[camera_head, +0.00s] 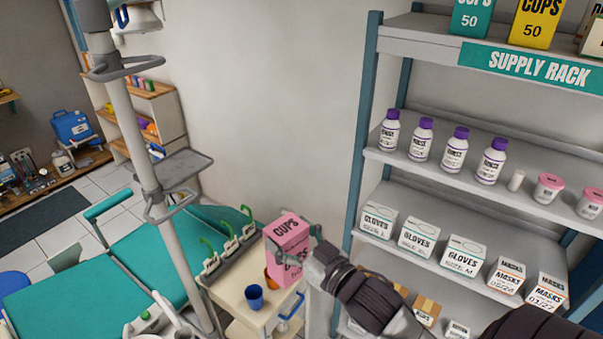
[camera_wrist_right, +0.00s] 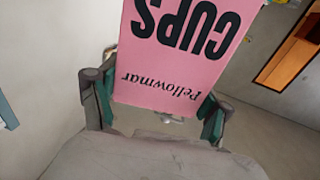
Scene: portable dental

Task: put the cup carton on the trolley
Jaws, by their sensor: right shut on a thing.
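The pink cup carton (camera_head: 288,233), lettered CUPS, is held above or at the right part of the cream trolley (camera_head: 232,294). I cannot tell whether its base touches the trolley top. My right gripper (camera_head: 303,258) is shut on the carton from the right side. In the right wrist view the carton (camera_wrist_right: 185,50) sits between the two green-padded fingers of the gripper (camera_wrist_right: 155,112), its lettering upside down. My left gripper is not in view.
A blue cup (camera_head: 254,296) stands on the trolley, with an orange cup (camera_head: 270,279) beside the carton. Green-handled items (camera_head: 228,240) line its back edge. The supply rack (camera_head: 420,170) stands close on the right; a teal dental chair (camera_head: 140,250) is on the left.

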